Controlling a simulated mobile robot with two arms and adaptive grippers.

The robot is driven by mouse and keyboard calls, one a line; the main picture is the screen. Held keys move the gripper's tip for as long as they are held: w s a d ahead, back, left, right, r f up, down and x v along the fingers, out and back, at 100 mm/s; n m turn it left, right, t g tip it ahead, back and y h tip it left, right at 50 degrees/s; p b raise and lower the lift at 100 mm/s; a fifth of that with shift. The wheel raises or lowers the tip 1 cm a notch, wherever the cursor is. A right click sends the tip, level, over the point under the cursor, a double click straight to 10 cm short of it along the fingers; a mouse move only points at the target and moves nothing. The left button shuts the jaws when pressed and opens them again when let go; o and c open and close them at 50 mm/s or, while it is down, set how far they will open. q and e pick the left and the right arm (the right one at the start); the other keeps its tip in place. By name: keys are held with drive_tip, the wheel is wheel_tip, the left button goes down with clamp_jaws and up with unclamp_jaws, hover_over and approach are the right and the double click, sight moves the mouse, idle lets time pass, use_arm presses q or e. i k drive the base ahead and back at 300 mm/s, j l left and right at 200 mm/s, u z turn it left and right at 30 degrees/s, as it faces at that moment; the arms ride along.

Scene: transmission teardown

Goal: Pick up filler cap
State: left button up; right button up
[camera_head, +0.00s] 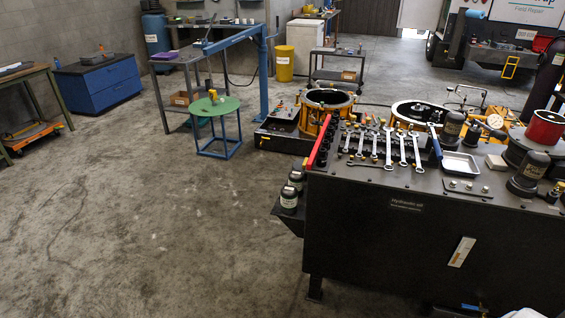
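I cannot pick out the filler cap for certain. A dark tank (420,240) labelled as hydraulic oil stands at the right, and its top carries many small parts. Among them are black bottle-like containers (453,124) with dark tops and a red-and-black cylinder (544,129). Neither of my grippers shows in this view.
Several wrenches (388,150), a red bar (319,141) and a metal tray (460,163) lie on the tank top. A blue hoist (262,75), a grey cart (338,75) and a blue cabinet (97,87) stand behind.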

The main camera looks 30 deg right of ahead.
sight(300, 164)
drive_tip(key=i+u, duration=0.1)
drive_tip(key=i, duration=1.85)
